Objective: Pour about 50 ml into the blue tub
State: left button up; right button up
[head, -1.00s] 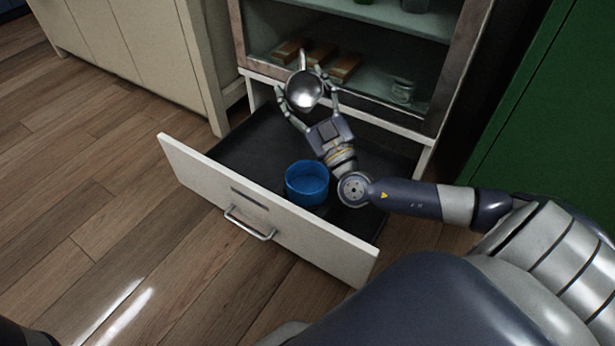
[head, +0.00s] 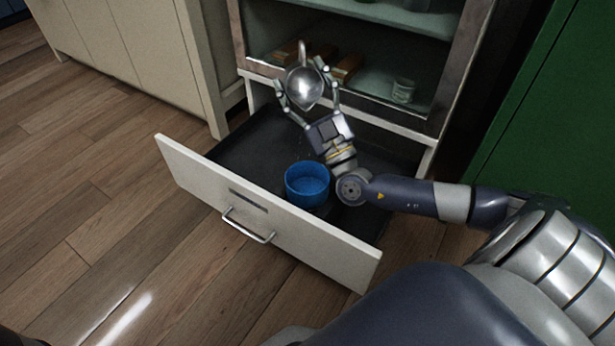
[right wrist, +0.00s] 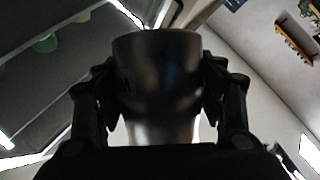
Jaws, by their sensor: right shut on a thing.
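A shiny metal jug (head: 305,90) with a handle at the far side hangs above the back of the open drawer. My right gripper (head: 308,86) is shut around its body, one finger on each side. The right wrist view shows the dark metal jug (right wrist: 158,75) between both fingers. The blue tub (head: 307,184) stands upright in the drawer, in front of the jug and apart from it. A few faint specks show between jug and tub; I cannot tell if they are liquid. The tub's liquid level is unclear. My left gripper is out of view.
The pulled-out drawer (head: 262,222) has a dark floor and white front with a metal handle. Above it, an open cabinet holds wooden blocks (head: 347,67) and a glass jar (head: 403,91). A green panel (head: 535,130) stands at right. Wood floor lies left.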

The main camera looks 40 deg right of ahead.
aim_at(300, 65)
jog(key=shift+r+n+t, duration=0.3)
jog(key=shift+r+n, duration=0.1)
jog(key=shift+r, duration=0.15)
jog(key=shift+w+d+r+n+t+y, duration=0.3)
jog(key=shift+w+r+n+y, duration=0.1)
jog(key=shift+w+r+y, duration=0.25)
dwell(0.5)
jog(key=shift+w+b, duration=0.2)
jog(key=shift+b, duration=0.25)
jog(key=shift+y, duration=0.25)
jog(key=shift+s+a+r+n+t+b, duration=0.15)
jog(key=shift+n+t+b, duration=0.3)
jog(key=shift+b, duration=0.45)
jog(key=shift+r, duration=0.1)
